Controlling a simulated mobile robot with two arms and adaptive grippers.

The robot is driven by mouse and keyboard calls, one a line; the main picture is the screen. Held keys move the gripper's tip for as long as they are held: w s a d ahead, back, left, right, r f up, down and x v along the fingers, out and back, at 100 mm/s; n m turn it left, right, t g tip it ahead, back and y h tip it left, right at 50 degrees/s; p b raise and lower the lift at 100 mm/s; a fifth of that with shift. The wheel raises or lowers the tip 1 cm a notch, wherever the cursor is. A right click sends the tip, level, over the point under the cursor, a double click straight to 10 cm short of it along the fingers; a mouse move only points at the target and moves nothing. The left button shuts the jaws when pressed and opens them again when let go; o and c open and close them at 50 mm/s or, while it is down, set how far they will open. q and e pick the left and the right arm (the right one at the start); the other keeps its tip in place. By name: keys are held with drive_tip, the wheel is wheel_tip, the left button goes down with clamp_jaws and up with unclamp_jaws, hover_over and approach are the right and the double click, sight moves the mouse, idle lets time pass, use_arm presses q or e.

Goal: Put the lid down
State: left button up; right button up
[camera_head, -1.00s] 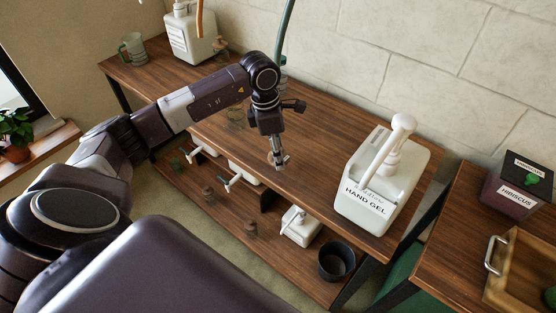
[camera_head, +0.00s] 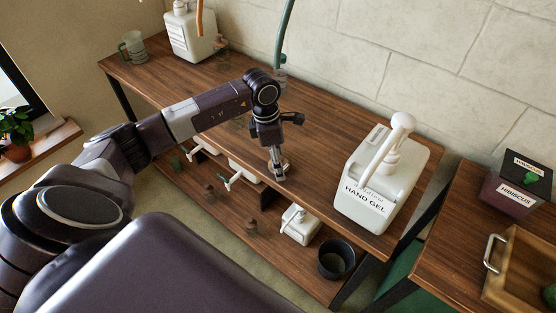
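My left gripper (camera_head: 278,172) points down at the front edge of the middle wooden table (camera_head: 318,185). A small, pale brownish lid (camera_head: 270,168) shows at its fingertips, partly hidden by the fingers. The fingers look shut on it. The lid is very low over the tabletop; I cannot tell whether it touches. My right gripper is not in view.
A large white hand gel pump bottle (camera_head: 382,182) stands on the table to the right. Another white pump bottle (camera_head: 189,35) and a mug (camera_head: 133,47) stand at the far left. A lower shelf holds white bottles and a dark pot (camera_head: 336,259). The tabletop between gripper and hand gel is clear.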

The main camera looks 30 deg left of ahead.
use_arm(q)
drive_tip(key=shift+r, duration=0.25)
wheel_tip(320, 180, up, 12)
drive_tip(key=s+a+b, duration=0.1)
drive_tip(key=shift+a+f+b, duration=0.15)
drive_tip(key=shift+a+b, duration=0.05)
drive_tip(key=shift+b, duration=0.2)
drive_tip(key=shift+s, duration=0.1)
